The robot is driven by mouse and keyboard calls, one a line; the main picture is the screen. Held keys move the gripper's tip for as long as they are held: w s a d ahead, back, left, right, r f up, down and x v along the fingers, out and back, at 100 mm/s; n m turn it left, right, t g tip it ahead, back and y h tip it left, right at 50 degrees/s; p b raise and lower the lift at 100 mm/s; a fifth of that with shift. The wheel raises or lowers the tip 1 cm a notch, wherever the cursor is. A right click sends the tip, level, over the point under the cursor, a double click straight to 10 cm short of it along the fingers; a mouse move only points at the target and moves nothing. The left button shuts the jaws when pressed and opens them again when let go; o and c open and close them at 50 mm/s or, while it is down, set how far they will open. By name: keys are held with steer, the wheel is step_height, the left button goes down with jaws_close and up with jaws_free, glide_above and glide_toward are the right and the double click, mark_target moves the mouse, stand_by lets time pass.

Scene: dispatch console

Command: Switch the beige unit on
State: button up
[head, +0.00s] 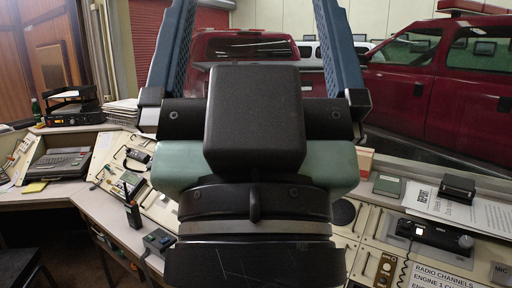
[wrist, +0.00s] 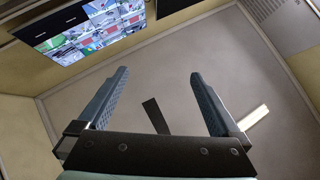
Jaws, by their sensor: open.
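My gripper (head: 258,20) points upward in the middle of the head view, its two blue fingers wide apart with nothing between them. It also shows open and empty in the wrist view (wrist: 159,76), against the ceiling. No separate beige unit stands out clearly. A black device with a lit pale button and a knob (head: 436,236) sits on the beige console (head: 345,246) at the right. A small dark switch box with coloured buttons (head: 158,242) lies on the left desk. My arm and gripper hide the console's middle. No switch is clearly readable.
A dark keyboard-like device (head: 58,164) and a black handheld radio (head: 131,210) are at the left. Red vehicles (head: 440,85) stand behind. The wrist view shows a lit monitor (wrist: 88,30).

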step_height(320, 180, up, 4)
steer(key=shift+f+p, duration=0.1)
steer(key=shift+p, duration=0.95)
